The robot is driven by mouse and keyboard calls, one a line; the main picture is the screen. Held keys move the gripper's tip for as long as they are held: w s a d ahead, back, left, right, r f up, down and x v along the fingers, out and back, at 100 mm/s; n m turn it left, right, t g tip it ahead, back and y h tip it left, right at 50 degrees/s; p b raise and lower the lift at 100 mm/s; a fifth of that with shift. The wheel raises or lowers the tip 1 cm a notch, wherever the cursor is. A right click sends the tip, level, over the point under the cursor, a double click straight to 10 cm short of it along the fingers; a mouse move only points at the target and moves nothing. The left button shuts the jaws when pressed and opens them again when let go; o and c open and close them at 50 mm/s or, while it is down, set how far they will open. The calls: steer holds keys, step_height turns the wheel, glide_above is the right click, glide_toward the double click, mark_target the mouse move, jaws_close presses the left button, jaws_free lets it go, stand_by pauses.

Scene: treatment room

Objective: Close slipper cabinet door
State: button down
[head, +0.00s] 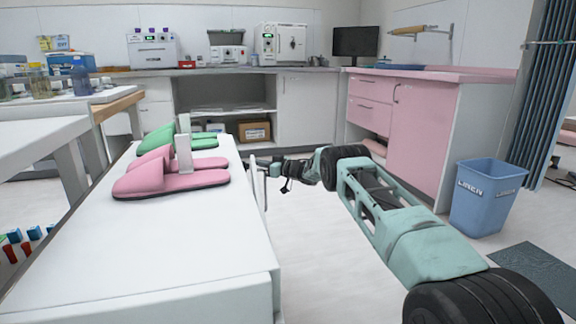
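The slipper cabinet (190,245) is the low white cabinet in the left foreground. Pink slippers (150,182) and green slippers (160,143) lie on its top. A thin white panel with a handle-like bar (256,184) shows at its right side, seen nearly edge-on; it looks like the cabinet door, but how far it stands open is hard to tell. My arm reaches in from the lower right, and my gripper (268,164) is beside that panel, near its upper part. Whether it touches the panel is unclear. The fingers are small and dark, and their opening does not show clearly.
Clear floor (325,255) lies to the cabinet's right. A blue linen bin (486,197) stands at the right, in front of a pink cabinet (420,125). Counters with equipment line the back wall. A white table (40,140) stands at the left.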

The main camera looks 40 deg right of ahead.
steer(key=w+a, duration=0.4)
steer(key=a, duration=0.4)
steer(key=shift+w, duration=0.15)
